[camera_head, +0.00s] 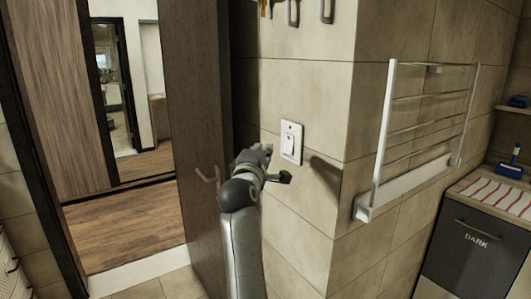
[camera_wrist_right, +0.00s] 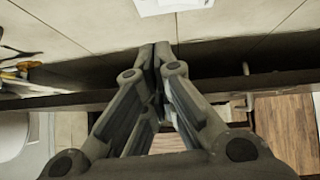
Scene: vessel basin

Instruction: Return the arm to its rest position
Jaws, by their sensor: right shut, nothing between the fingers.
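My right arm reaches up from the bottom middle of the head view. My right gripper (camera_head: 262,153) is in front of the tiled wall, just left of and below a white light switch plate (camera_head: 291,142). I cannot tell from the head view whether it touches the wall. In the right wrist view the fingers of my right gripper (camera_wrist_right: 155,55) are closed together with nothing between them. The lower edge of the white switch plate (camera_wrist_right: 172,5) shows beyond the fingertips. My left gripper is in neither view.
A brown door (camera_head: 196,120) with a handle (camera_head: 207,174) stands open left of my arm, beside a doorway. A metal towel rack (camera_head: 420,130) sticks out from the wall on the right. Hooks hang above.

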